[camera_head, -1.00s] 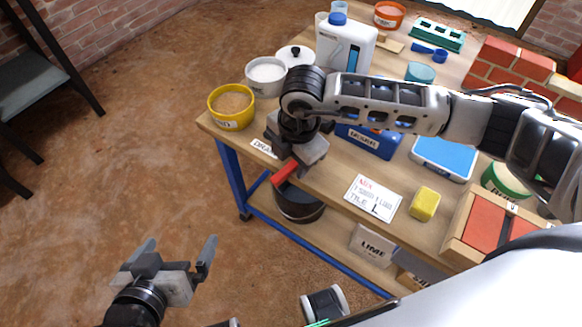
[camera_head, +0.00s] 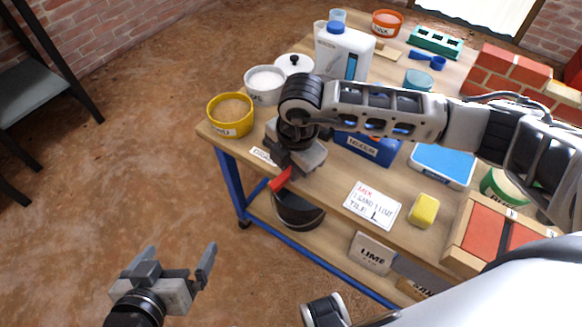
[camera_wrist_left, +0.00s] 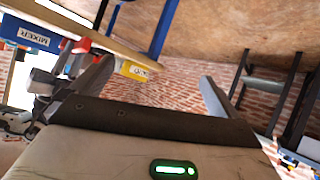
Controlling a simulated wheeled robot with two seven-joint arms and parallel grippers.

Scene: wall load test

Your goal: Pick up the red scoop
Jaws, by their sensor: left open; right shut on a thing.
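The red scoop (camera_head: 279,181) shows as a short red piece sticking out of my right gripper (camera_head: 287,172) in the head view. That gripper is shut on it at the front edge of the workbench, above a dark bucket on the lower shelf. The jaws hide the rest of the scoop. A red piece by the right gripper also shows in the left wrist view (camera_wrist_left: 82,45), too small to make out well. My left gripper (camera_head: 180,262) is open and empty, low over the floor, away from the bench.
The workbench (camera_head: 325,190) carries a yellow sand tub (camera_head: 232,128), a white-filled tub (camera_head: 264,97), a blue mixer box (camera_head: 368,147), a note card (camera_head: 373,205) and a yellow sponge (camera_head: 424,211). The dark bucket (camera_head: 300,212) stands below.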

